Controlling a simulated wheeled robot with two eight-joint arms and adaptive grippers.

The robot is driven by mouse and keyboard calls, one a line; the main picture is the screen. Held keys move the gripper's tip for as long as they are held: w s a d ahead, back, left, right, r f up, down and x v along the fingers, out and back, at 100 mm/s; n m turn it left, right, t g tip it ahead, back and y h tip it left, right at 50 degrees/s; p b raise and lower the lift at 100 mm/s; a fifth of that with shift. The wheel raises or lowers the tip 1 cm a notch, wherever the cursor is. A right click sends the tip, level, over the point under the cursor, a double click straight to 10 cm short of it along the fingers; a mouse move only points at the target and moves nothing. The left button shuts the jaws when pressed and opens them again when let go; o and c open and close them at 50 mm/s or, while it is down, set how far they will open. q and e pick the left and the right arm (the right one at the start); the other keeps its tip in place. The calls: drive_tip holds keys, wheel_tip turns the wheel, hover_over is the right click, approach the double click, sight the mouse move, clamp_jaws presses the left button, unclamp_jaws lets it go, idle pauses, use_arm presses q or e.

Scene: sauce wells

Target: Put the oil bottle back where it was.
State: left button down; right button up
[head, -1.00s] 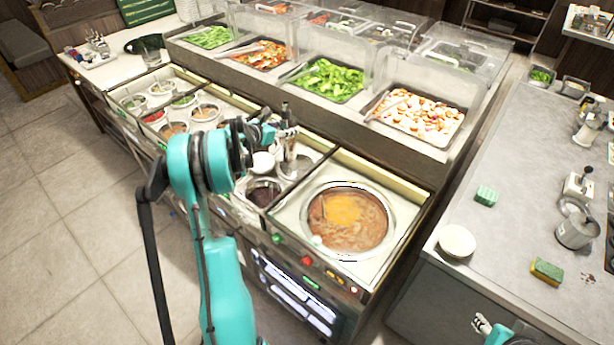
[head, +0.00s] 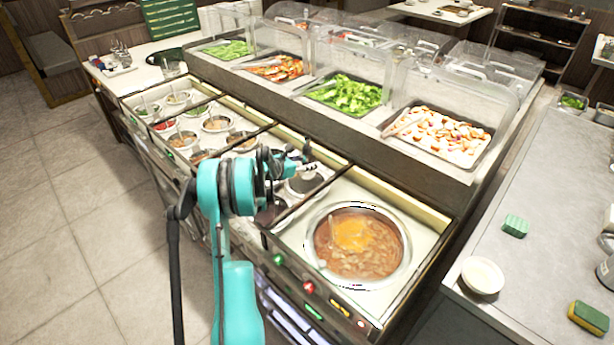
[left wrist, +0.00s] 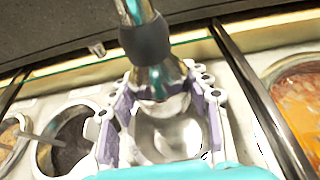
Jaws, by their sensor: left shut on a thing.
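The oil bottle is silvery with a dark grey collar around its neck; it shows in the left wrist view (left wrist: 145,42) and partly in the head view (head: 306,153). My left gripper (head: 297,165) is shut on it; in the left wrist view (left wrist: 160,112) the fingers sit on both sides of its silver body. The bottle is at the sauce-well section just left of the soup pot (head: 400,265). I cannot tell whether its base touches anything. A dark round well (left wrist: 72,143) lies left of the gripper. My right gripper is out of view.
Dark divider bars run between sections. Behind stand clear-covered food trays (head: 345,110). A grey counter at the right holds a white bowl (head: 482,276) and green sponge (head: 515,226).

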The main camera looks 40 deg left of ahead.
use_arm(q)
wheel_tip(320, 180, down, 4)
drive_tip(key=shift+r+b, duration=0.1)
drive_tip(key=shift+b, duration=0.5)
drive_tip(key=c, duration=0.7)
unclamp_jaws()
drive_tip(key=shift+f, duration=0.2)
